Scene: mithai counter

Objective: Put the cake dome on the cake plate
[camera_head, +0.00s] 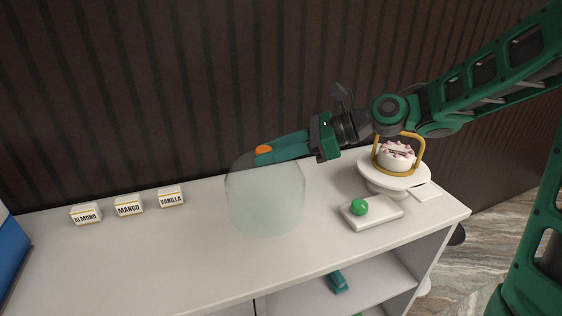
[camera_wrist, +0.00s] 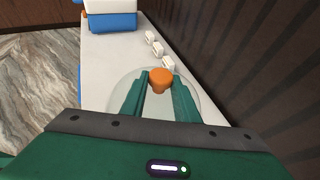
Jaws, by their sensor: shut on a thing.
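The cake dome (camera_head: 265,200) is a clear, frosted-looking cover with an orange knob (camera_head: 264,149). My gripper (camera_head: 262,153) is shut on the knob from the right side, its fingers roughly level. In the wrist view the orange knob (camera_wrist: 160,80) sits between the two green fingers, with the dome's pale round outline (camera_wrist: 197,101) around it. The dome is upright over the middle of the counter; I cannot tell whether its rim touches the top. The cake plate (camera_head: 384,181) is a white footed stand at the right, holding a white cake with pink topping (camera_head: 397,154).
A yellow frame (camera_head: 422,153) stands up around the cake, below my arm. A white block with a green ball (camera_head: 360,206) lies in front of the plate. Small boxes labelled almond (camera_head: 86,214), mango (camera_head: 129,206) and vanilla (camera_head: 171,197) stand at left. The counter (camera_head: 150,260) front left is clear.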

